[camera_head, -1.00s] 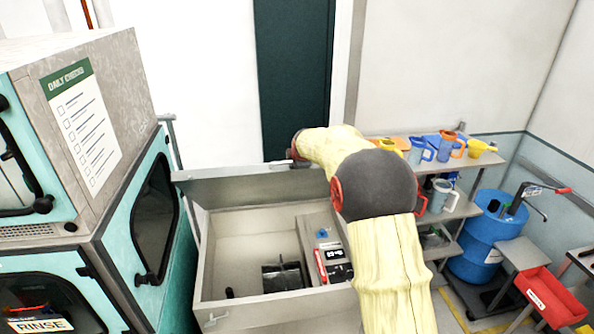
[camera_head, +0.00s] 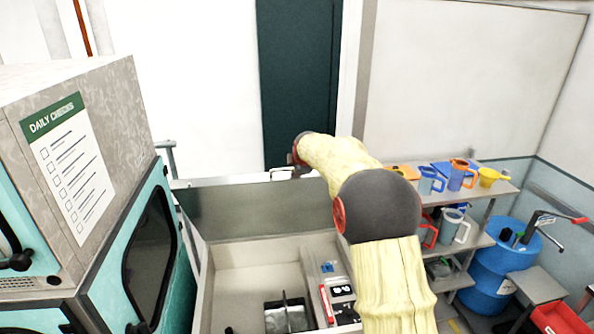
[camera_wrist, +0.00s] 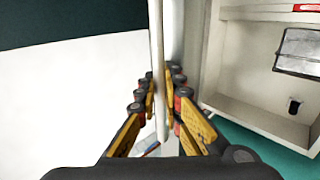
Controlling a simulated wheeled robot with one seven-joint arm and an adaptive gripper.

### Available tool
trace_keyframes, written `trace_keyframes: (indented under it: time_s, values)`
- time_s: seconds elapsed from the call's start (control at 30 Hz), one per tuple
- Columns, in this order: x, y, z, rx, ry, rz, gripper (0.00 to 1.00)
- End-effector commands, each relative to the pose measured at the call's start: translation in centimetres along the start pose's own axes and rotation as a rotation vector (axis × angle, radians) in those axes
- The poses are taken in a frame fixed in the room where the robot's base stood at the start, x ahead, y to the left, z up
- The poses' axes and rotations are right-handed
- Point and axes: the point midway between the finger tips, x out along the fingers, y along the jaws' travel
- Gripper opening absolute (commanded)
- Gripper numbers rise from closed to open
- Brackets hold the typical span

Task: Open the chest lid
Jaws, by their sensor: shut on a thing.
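The chest (camera_head: 262,249) stands open below my arm in the head view, its inside showing. Its grey lid (camera_head: 260,210) is raised at the back and looks close to upright, inner face towards me. My gripper (camera_wrist: 163,75) is shut on the lid's edge in the wrist view, fingers on both sides of a pale upright strip; whether this is the rim or a handle I cannot tell. In the head view my wrist is at the lid's top edge and my fingers are mostly hidden. The chest's inside also shows in the wrist view (camera_wrist: 262,120).
Inside the chest are a dark metal box (camera_head: 287,313) and a side tray with small items. A teal machine (camera_head: 150,260) stands close on the left. Shelves with several jugs (camera_head: 465,205) and a blue drum (camera_head: 492,270) are on the right. A wall and dark door are behind.

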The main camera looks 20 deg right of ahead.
Motion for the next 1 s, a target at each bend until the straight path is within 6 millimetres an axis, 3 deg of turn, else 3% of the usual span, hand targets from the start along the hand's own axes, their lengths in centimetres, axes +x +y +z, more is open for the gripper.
trace_keyframes:
  time_s: [0.37,0.67,0.83,1.0]
  values:
    - [0.0,0.0,0.0,0.000,0.000,-0.001,0.27]
    - [-0.1,0.0,0.0,0.000,0.000,-0.001,0.27]
    - [-1.7,0.0,0.0,0.000,0.000,0.000,0.27]
    - [-5.0,0.1,0.0,0.000,0.000,0.002,0.27]
